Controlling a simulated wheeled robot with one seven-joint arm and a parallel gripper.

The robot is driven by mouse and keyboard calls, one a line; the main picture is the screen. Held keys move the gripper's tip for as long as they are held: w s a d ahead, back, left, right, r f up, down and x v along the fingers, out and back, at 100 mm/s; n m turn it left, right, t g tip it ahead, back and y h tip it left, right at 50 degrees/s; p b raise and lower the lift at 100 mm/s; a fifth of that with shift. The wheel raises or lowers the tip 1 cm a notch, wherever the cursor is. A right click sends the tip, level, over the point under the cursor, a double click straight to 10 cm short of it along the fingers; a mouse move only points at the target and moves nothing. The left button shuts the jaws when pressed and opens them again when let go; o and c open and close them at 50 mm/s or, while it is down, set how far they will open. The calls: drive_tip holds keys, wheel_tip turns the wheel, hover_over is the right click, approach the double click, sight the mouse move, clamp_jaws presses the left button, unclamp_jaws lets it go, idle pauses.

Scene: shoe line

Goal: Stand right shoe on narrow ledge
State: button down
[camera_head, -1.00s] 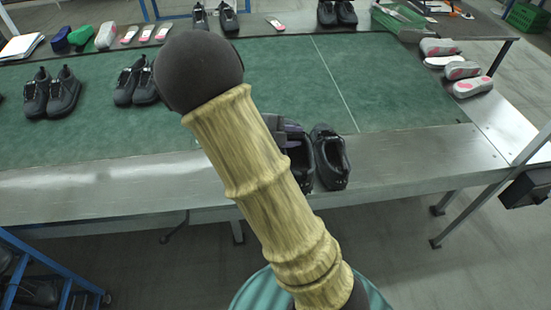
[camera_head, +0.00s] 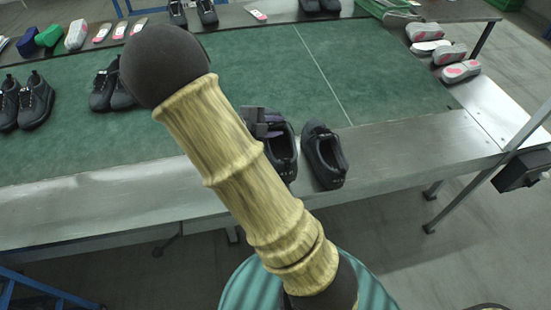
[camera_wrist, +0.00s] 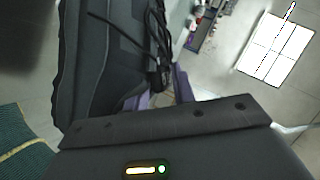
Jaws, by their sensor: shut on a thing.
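Two black lace-up shoes stand side by side by the metal ledge (camera_head: 410,155) at the table's front, in the head view. My gripper (camera_head: 262,122), grey with purple fingers, is shut on the left one of the pair, the held shoe (camera_head: 286,160). My arm partly hides this shoe, so I cannot tell whether its sole touches the ledge. The other shoe (camera_head: 323,158) is upright, close to its right, with a thin gap between them. In the wrist view the held shoe (camera_wrist: 85,60) fills the left, with laces beside the purple fingers (camera_wrist: 165,95).
Green mat (camera_head: 240,75) covers the table behind the ledge. More black shoes (camera_head: 30,100) stand at left and along the back. Pink-and-white insoles (camera_head: 460,70) lie at right. A green crate (camera_head: 385,10) is at the back. The ledge to the right is clear.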

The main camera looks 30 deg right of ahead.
sight(273, 147)
drive_tip(key=shift+f, duration=2.3)
drive_tip(key=shift+f+b, duration=0.3)
drive_tip(key=shift+f, duration=1.6)
drive_tip(key=c, duration=1.3)
unclamp_jaws()
drive_tip(key=shift+o, duration=0.8)
drive_tip(key=shift+a+f, duration=0.1)
drive_tip(key=shift+f, duration=0.05)
